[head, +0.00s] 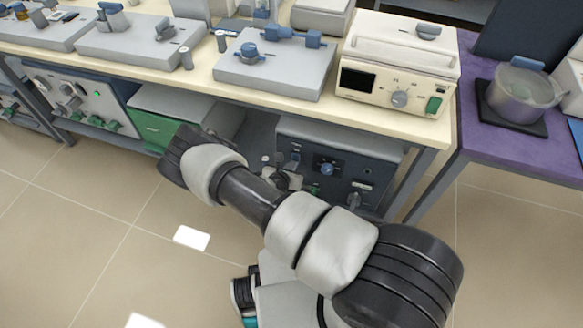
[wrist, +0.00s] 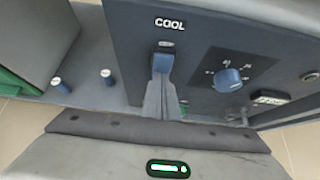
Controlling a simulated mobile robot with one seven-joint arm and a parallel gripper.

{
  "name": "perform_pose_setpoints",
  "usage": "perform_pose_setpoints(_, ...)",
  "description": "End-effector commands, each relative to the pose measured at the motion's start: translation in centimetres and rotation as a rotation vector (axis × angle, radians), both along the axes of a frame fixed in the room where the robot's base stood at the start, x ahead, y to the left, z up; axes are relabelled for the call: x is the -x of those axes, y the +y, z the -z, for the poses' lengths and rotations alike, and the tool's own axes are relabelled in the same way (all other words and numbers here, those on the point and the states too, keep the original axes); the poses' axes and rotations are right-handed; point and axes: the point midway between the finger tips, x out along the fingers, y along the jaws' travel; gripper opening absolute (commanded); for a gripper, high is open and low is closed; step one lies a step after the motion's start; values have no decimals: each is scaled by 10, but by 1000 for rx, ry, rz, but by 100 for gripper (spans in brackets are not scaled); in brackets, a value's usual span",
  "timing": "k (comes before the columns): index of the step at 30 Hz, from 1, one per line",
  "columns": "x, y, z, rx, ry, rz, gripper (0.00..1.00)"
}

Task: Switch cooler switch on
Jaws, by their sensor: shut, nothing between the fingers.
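The cooler (head: 385,152) is a dark blue-grey box on the low shelf under the bench. Its front panel fills the upper wrist view, with a white COOL label (wrist: 169,23). Below the label is a blue switch (wrist: 162,62) under a small marking. My gripper (wrist: 161,84) is shut and empty. Its fingertips are right at the lower end of the switch in the picture; I cannot tell whether they touch it. In the head view my gripper (head: 289,172) is in front of the cooler's left part, and the switch is too small to make out clearly.
A green-fronted box (head: 150,130) stands left of the cooler. The bench top (head: 205,75) overhangs it.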

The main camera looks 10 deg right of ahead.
Motion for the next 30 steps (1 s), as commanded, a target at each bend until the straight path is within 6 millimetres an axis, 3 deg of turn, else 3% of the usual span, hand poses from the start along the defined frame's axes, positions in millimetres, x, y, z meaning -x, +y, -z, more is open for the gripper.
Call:
perform_pose_setpoints(5, -3, -1, 10, 22, -45, -1, 0)
perform_pose_setpoints(23, -7, -3, -16, 24, -54, 0, 0)
perform_pose_setpoints(30, -7, -3, -17, 24, -55, 0, 0)
